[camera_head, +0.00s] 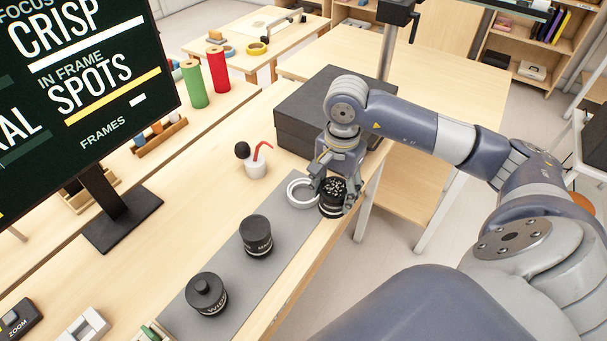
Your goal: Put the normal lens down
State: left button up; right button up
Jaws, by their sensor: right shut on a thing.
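My right gripper (334,192) reaches down at the far end of a grey mat on the wooden table. It is shut on a black lens (332,207) with a speckled top, taken to be the normal lens. The lens is upright at the mat's right edge; I cannot tell whether it touches the surface. A white ring (300,192) lies on the mat just left of it. Two more black lenses stand on the grey mat (228,268): one in the middle (256,236) and one nearer (207,294) with a knob on top. My left gripper is not in view.
A black box (300,112) stands behind the gripper. A white cup (255,166) with a red bent piece stands left of it. A monitor (80,75) fills the upper left. The table's right edge runs close beside the mat.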

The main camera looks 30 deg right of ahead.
jog(key=w+f+p, duration=0.1)
jog(key=w, duration=0.3)
jog(key=w+f+p, duration=0.2)
jog(key=w, duration=0.1)
jog(key=w+f+p, duration=0.1)
jog(key=w, duration=0.3)
jog(key=shift+w+a+f+p, duration=0.15)
jog(key=shift+w+f+p, duration=0.1)
jog(key=shift+w+p, duration=0.05)
jog(key=shift+f, duration=0.1)
jog(key=shift+f+b, duration=0.45)
jog(key=shift+b, duration=0.25)
jog(key=shift+f, duration=0.1)
